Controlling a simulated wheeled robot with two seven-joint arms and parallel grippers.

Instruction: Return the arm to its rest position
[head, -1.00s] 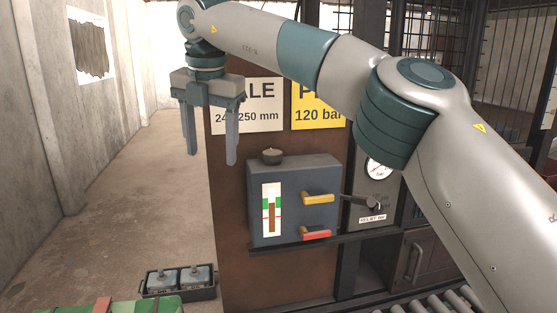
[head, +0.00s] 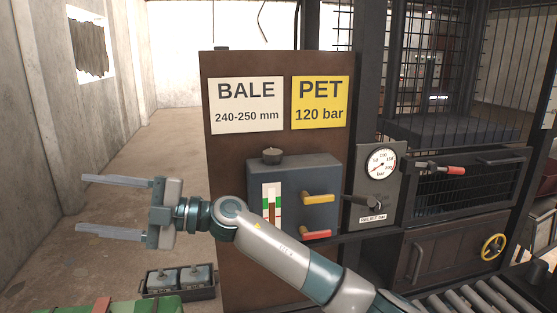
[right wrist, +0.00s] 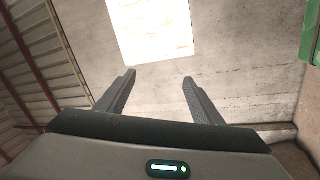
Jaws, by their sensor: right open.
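My right gripper (head: 112,206) is open and empty in the head view. Its two grey fingers point left, in front of the concrete wall and floor at the left. My right arm comes in from the bottom, right of the middle, and passes low in front of the grey control box (head: 318,180). In the right wrist view the gripper (right wrist: 160,85) shows both fingers spread wide with nothing between them. My left gripper is not in view.
The control box carries a yellow lever (head: 318,198) and a red lever (head: 316,234). A pressure gauge (head: 381,164) and relief tap (head: 362,201) are to its right. A black tray (head: 180,292) with two grey blocks sits below the gripper. A roller conveyor (head: 470,300) lies at bottom right.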

